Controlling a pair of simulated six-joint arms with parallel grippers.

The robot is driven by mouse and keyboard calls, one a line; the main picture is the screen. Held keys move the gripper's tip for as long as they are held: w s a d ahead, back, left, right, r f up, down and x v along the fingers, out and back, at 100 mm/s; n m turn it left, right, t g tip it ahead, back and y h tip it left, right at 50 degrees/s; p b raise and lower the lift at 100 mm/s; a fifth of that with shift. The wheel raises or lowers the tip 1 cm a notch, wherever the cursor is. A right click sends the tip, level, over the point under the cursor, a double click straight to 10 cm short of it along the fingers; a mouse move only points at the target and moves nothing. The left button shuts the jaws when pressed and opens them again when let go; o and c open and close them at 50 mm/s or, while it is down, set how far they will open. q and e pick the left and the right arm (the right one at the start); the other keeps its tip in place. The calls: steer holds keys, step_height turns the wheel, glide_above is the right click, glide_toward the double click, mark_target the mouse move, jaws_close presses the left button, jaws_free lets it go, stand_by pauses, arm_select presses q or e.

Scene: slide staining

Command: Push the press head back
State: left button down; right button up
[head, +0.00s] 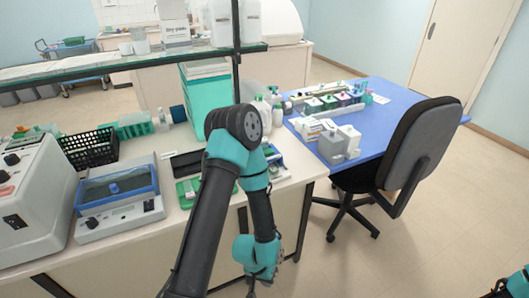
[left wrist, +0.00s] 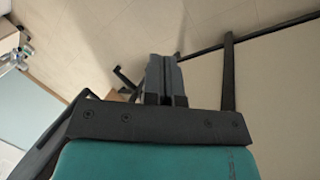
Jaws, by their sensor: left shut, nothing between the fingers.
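I cannot make out for certain which thing is the press head. My left arm rises in front of the white bench, bends at the elbow and hangs down past the bench's right front corner. In the left wrist view my left gripper (left wrist: 163,60) has its two dark fingers together, shut and empty, over the pale floor. In the head view its fingers are hardly visible at the bottom edge. Only a small teal and black part of my right arm shows at the bottom right corner, and its fingers cannot be read.
The white bench holds a blue-lidded device (head: 116,186), a grey instrument (head: 32,190), a black basket (head: 90,150) and bottles. A blue table (head: 390,108) with grey-white containers (head: 339,145) stands at the right. A black chair (head: 418,150) stands before it. Floor at the lower right is clear.

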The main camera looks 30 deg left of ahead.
arm_select(q)
steer(key=c, duration=1.8)
jaws_free()
